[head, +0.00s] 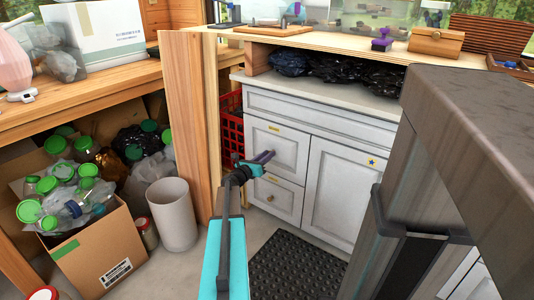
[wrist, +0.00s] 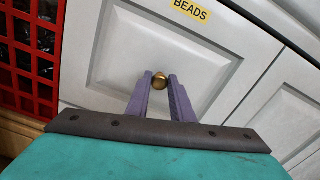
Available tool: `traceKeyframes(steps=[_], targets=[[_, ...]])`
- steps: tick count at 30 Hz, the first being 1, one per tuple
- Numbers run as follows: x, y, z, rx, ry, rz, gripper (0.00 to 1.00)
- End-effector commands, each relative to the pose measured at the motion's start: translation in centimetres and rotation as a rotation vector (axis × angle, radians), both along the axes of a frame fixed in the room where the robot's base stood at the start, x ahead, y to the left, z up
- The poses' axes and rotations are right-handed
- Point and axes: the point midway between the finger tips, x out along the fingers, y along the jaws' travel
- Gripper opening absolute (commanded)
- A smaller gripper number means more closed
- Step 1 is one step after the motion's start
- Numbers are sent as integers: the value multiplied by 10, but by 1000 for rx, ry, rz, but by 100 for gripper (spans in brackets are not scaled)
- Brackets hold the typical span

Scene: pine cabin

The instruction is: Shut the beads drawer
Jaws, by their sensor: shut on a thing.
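The beads drawer (head: 289,143) is the upper left drawer of a pale grey cabinet. Its front (wrist: 115,50) fills much of the wrist view, with a yellow BEADS label (wrist: 191,10) near the top. My gripper (head: 268,155) is at this drawer. In the wrist view its purple fingers (wrist: 160,82) are shut on the round brass knob (wrist: 159,79). The drawer front looks flush or nearly flush with the cabinet; a small gap cannot be told.
A lower drawer (head: 287,203) and a cupboard door with a star sticker (head: 343,190) adjoin it. A red crate (head: 231,125) stands left of the cabinet. A white bin (head: 174,215) and bottle-filled box (head: 100,250) are further left. A black mat (head: 295,268) lies in front.

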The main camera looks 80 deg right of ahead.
Motion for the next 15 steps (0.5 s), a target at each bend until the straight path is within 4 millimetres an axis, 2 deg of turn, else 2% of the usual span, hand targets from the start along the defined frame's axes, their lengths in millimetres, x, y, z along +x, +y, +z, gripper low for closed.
traceKeyframes(steps=[1, 4, 5, 7, 15], targets=[[-5, -2, 2, -3, 0, -8, 0], [-4, -2, 2, -4, 1, -9, 0], [-4, -2, 2, -4, 1, -9, 26], [-3, -1, 2, -4, 1, -7, 38], [2, 1, 1, -3, 0, -2, 40]])
